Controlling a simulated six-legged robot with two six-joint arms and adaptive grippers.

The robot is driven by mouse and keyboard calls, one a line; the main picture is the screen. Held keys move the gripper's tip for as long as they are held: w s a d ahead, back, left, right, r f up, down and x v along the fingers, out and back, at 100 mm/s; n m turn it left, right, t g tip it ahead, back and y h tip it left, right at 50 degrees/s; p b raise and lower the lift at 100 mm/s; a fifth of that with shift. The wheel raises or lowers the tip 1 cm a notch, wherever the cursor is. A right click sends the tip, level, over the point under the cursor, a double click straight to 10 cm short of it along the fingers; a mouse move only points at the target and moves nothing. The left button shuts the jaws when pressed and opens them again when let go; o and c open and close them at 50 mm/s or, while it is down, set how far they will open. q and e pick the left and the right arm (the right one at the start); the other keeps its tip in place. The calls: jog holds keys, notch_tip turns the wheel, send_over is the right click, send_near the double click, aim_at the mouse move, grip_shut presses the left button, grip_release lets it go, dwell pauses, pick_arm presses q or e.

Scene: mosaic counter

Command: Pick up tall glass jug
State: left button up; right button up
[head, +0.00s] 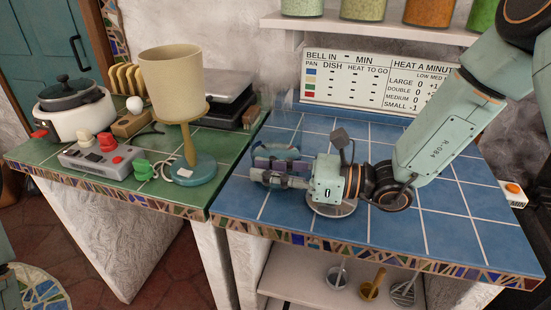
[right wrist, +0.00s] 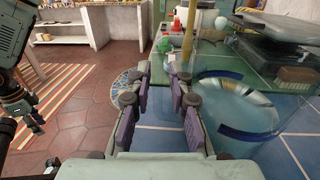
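The tall glass jug (head: 283,152) is clear with a blue band and stands on the blue tiled counter, partly behind my right gripper in the head view. In the right wrist view the jug (right wrist: 238,98) fills the area right of the fingers, see-through with blue and pale bands. My right gripper (head: 262,170) lies low and level, pointing left across the jug's near side. Its purple-padded fingers are apart in the wrist view (right wrist: 159,76), with nothing clearly held between them. I cannot tell whether they touch the glass. My left gripper does not show.
A round metal disc (head: 331,208) lies under my right wrist. On the green counter at left stand a beige-shaded lamp (head: 174,82), a control box (head: 101,157) and a white pot (head: 77,110). A sign (head: 375,80) stands behind. The blue counter's front left is clear.

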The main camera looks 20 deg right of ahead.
jog(key=shift+s+a+r, duration=0.15)
jog(key=shift+s+a, duration=0.05)
jog(key=shift+a, duration=0.05)
jog(key=shift+w+d, duration=0.1)
jog(key=shift+w, duration=0.15)
jog(key=shift+c, duration=1.4)
grip_shut()
jog(key=shift+s, duration=0.1)
